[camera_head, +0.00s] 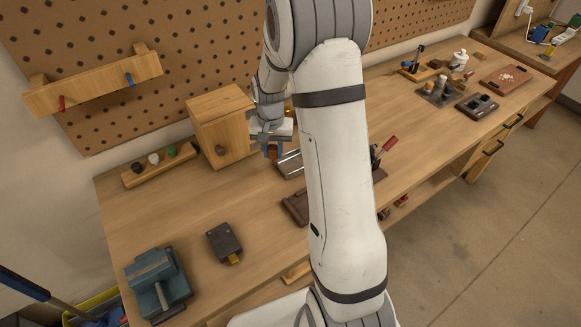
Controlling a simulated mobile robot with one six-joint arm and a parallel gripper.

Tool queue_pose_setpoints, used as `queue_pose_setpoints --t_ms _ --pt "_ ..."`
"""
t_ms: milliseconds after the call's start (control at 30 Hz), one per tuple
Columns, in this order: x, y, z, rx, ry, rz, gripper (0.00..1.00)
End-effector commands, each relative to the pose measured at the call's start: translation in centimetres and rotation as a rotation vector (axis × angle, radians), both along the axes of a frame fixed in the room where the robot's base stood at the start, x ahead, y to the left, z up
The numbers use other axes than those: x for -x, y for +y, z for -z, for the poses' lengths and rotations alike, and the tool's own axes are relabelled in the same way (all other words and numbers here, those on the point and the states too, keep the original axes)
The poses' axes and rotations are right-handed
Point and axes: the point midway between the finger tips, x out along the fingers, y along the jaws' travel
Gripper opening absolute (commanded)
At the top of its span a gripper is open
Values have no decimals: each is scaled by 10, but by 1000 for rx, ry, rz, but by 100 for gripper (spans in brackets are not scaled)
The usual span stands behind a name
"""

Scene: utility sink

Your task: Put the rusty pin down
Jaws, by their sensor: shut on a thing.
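My gripper (271,151) is at the back middle of the wooden workbench (185,215), just right of a wooden box (222,130). It points down, with bluish fingers low over the bench, beside a metal tray-like piece (290,164). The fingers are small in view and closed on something. The rusty pin itself cannot be made out; it is hidden or too small between the fingers. I cannot tell whether it touches the bench.
My arm hides the bench's middle. A brown tray (296,207) lies partly behind it. A knobbed rack (160,164), a dark block (224,243) and a teal vise (157,282) stand left. A red-handled tool (384,148) is right. Bare wood lies front left.

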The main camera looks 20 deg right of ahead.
Motion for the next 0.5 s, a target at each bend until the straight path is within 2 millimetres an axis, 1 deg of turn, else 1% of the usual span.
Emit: queue_pose_setpoints --t_ms 33,100,200,300,400,500 --pt "-4 -11 -8 0 -4 119 0" --pt "-7 -25 -18 0 -4 296 0" --pt "-10 -42 -30 -1 -4 527 0" --pt "-12 -56 -41 0 -2 718 0" --pt "-13 -66 -48 0 -2 851 0" --pt "-13 -71 -51 0 0 928 0"
